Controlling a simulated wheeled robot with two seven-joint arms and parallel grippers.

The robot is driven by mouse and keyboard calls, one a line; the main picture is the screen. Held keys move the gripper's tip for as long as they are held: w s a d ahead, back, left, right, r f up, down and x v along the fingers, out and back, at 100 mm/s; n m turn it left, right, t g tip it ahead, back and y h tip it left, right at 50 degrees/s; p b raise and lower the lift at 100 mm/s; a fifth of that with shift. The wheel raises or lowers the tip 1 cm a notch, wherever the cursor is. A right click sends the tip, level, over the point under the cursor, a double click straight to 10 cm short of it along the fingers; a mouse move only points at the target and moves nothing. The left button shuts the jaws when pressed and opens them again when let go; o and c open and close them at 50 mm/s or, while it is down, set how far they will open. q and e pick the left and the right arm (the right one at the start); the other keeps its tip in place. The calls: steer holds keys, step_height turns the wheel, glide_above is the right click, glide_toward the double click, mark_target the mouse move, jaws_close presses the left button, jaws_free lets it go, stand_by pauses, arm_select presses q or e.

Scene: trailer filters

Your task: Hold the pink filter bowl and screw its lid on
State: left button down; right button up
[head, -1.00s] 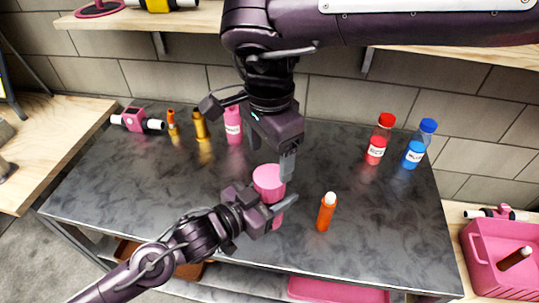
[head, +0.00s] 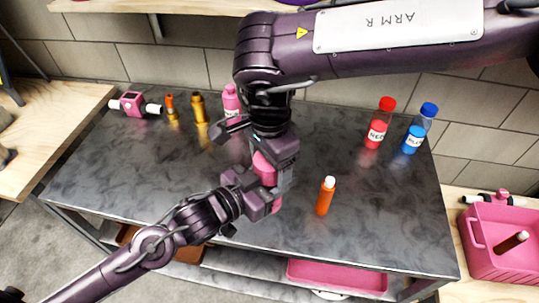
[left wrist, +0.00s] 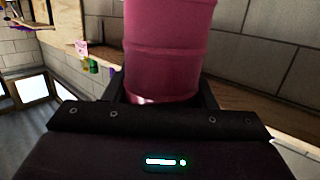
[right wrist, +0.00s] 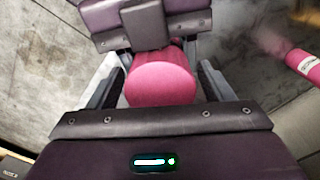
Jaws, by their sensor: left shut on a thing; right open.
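The pink filter bowl (left wrist: 168,45), a ribbed cylinder, stands between the fingers of my left gripper (left wrist: 163,92), which is shut on it. In the head view, a bit of the bowl (head: 277,206) shows below my left gripper. A smooth round pink top (right wrist: 160,80) shows in the right wrist view, seen from above; I take it for the lid, and its seam with the bowl is hidden. My right gripper (right wrist: 158,88) is open, with one finger on each side of this top. In the head view the pink top (head: 264,168) is partly covered by my right gripper.
An orange bottle with a white cap (head: 326,196) stands right of my grippers. A pink bottle (head: 231,100), brass fittings (head: 199,108) and a pink filter housing (head: 133,104) stand behind left. Red (head: 379,125) and blue (head: 420,130) bottles stand at the back right.

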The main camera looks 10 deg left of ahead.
steer(key=c, duration=1)
steer(key=m, duration=0.3)
steer(key=o, duration=1.1)
steer(key=shift+r, duration=2.3)
steer(key=shift+c, duration=0.2)
